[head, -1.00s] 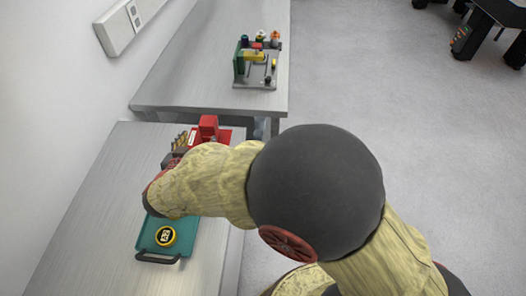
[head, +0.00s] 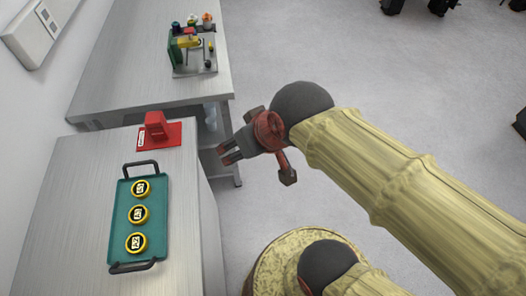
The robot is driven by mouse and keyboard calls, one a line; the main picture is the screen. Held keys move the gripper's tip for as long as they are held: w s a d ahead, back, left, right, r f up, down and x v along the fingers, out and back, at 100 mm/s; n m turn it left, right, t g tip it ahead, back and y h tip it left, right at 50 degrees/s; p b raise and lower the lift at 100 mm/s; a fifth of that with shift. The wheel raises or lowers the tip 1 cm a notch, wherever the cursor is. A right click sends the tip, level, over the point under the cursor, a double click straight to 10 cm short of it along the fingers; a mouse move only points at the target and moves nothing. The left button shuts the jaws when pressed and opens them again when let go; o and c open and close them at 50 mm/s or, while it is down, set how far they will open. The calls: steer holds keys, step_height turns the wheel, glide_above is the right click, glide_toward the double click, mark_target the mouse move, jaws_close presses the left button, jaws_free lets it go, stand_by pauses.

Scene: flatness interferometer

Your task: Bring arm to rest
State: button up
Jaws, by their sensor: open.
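My arm reaches in from the right, and my gripper (head: 228,154) hangs over the gap just right of the near bench. Its fingers point left and are apart, with nothing between them. It is clear of the bench and touches nothing that I can see. On the near bench lies a green tray (head: 120,222) with a dark handle at each end. Three yellow-rimmed round pieces with dark labelled faces lie in it in a row: the far one (head: 141,190), the middle one (head: 138,215) and the near one (head: 136,243).
A red stand (head: 158,131) sits on the near bench (head: 58,215) behind the tray. The far bench (head: 120,75) carries a grey-based fixture (head: 195,68) with green and yellow parts. A socket strip (head: 35,32) is on the wall.

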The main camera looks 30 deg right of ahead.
steer(key=shift+g+h, duration=0.5)
steer(key=s+d, duration=0.1)
steer(key=s+d+f, duration=0.1)
steer(key=s+d, duration=0.1)
steer(key=shift+s, duration=0.3)
steer(key=shift+c, duration=0.7)
